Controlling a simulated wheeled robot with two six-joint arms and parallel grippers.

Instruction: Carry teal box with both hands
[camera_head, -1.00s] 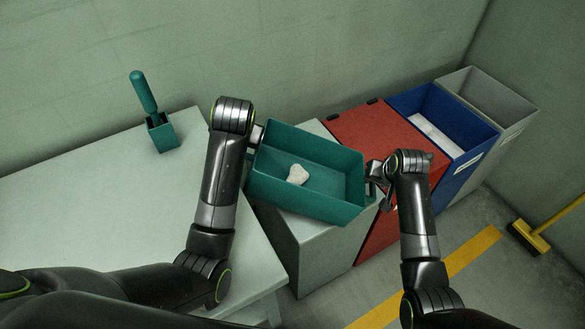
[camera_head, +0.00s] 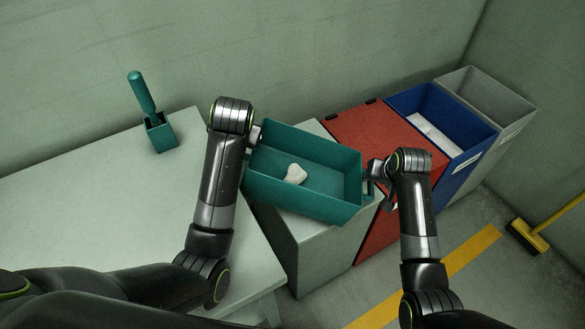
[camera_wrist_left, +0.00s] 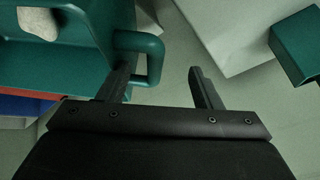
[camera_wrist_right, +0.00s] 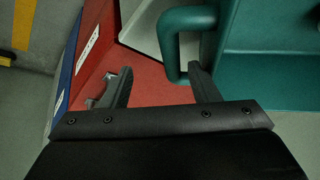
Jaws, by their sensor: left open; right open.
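The teal box (camera_head: 335,208) is open-topped and sits over the pale grey cabinet (camera_head: 312,258), slightly tilted in the picture; I cannot tell whether it touches the cabinet top. A whitish lump (camera_head: 295,174) lies inside it. My left gripper (camera_wrist_left: 162,75) is open at the box's left side, its fingers either side of that side's handle bar (camera_wrist_left: 155,55). My right gripper (camera_wrist_right: 160,75) is open at the box's right side, its fingers either side of the other handle bar (camera_wrist_right: 167,45). In the head view the fingertips are mostly hidden.
A pale table (camera_head: 90,205) on the left holds a teal holder (camera_head: 161,134) with a teal-handled tool (camera_head: 141,92). A red-lidded bin (camera_head: 385,135), a blue bin (camera_head: 465,130) and a grey bin (camera_head: 510,110) stand to the right. A yellow broom (camera_head: 528,236) is on the floor.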

